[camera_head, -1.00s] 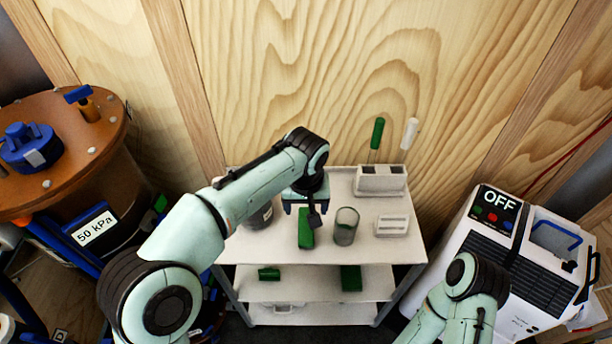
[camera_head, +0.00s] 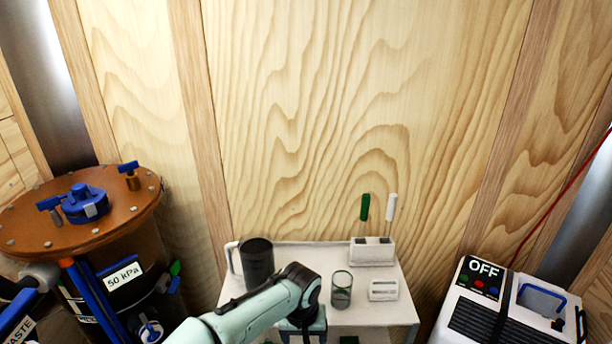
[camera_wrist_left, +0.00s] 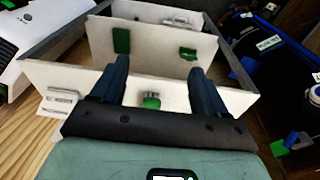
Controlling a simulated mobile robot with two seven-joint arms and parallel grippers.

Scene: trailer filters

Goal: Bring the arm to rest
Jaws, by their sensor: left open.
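My left arm comes in from the bottom left in the head view. Its gripper (camera_head: 303,328) is at the bottom edge, over the near part of the white cart's top (camera_head: 350,316), and its fingertips are cut off there. In the left wrist view the two dark fingers (camera_wrist_left: 160,75) stand wide apart with nothing gripped. A green piece with a grey knurled part (camera_wrist_left: 152,101) shows in the gap beyond them, not held. My right arm and gripper are not in view.
On the cart stand a dark mug (camera_head: 257,262), a clear glass (camera_head: 341,291), a white holder (camera_head: 372,252) with green and white sticks, and a small white block (camera_head: 383,290). A brown-lidded tank (camera_head: 80,210) is left; a white machine reading OFF (camera_head: 480,300) is right.

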